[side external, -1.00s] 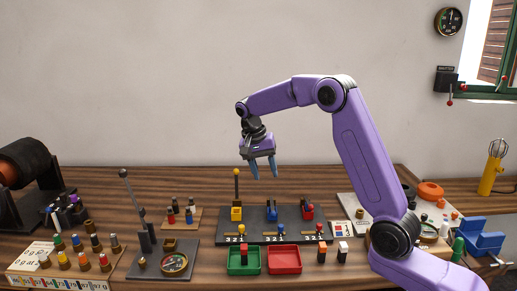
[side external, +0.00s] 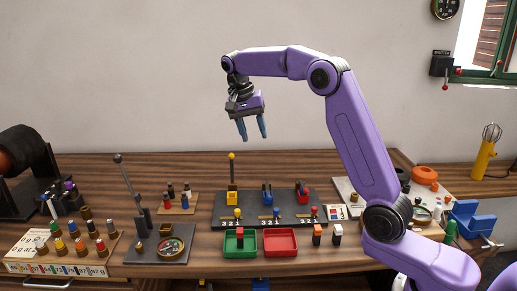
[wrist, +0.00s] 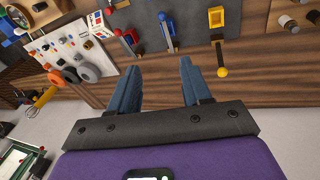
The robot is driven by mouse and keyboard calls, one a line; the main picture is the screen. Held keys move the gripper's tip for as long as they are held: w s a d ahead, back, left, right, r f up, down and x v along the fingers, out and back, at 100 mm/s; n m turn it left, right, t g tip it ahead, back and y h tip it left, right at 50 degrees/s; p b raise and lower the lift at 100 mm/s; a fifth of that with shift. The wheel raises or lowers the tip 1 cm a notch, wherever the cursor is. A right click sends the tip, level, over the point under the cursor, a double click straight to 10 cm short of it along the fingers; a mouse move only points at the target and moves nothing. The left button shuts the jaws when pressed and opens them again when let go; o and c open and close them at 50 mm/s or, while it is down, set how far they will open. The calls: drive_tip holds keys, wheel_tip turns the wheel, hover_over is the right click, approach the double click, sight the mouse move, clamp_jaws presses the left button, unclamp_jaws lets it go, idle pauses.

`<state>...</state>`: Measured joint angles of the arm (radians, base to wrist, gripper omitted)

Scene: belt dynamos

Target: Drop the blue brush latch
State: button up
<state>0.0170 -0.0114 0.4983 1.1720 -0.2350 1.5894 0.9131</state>
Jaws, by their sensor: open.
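The blue brush latch (side external: 267,194) is in the middle of a dark panel (side external: 248,217), between a yellow latch (side external: 232,198) and a red one (side external: 301,193). A tall lever with a yellow ball (side external: 232,156) rises from the yellow latch; no such tall lever shows at the blue one. In the wrist view the blue latch (wrist: 166,22) lies beyond my fingertips, near the top. My gripper (side external: 253,138) is open and empty, well above the panel and slightly left of the blue latch. It also shows in the wrist view (wrist: 161,65).
A green tray (side external: 239,252) and a red tray (side external: 280,250) stand before the panel. A tall dark lever (side external: 126,178) rises at the left, and a small peg board (side external: 178,203) stands behind it.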

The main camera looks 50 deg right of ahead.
drive_tip(key=s+a+f+n+t+y, duration=0.1)
drive_tip(key=s+a+f+n+t, duration=0.15)
drive_tip(key=s+a+n, duration=1.15)
drive_tip(key=s+d+f+n+y, duration=0.15)
drive_tip(key=s+f+n, duration=0.25)
drive_tip(key=s, duration=0.8)
drive_tip(key=s+d+f+n+y, duration=0.1)
drive_tip(key=s+d+f+n, duration=0.3)
drive_tip(key=s, duration=0.8)
wheel_tip(320, 180, up, 5)
drive_tip(key=m+t+h, duration=0.2)
drive_tip(key=m+t, duration=0.2)
drive_tip(key=m, duration=1.5)
hover_over(270, 196)
drive_tip(key=s+a, duration=0.1)
drive_tip(key=s, duration=0.7)
drive_tip(key=x, duration=1.7)
drive_tip(key=shift+w+a+f, duration=0.1)
drive_tip(key=shift+a+f, duration=0.05)
drive_tip(key=shift+a, duration=0.2)
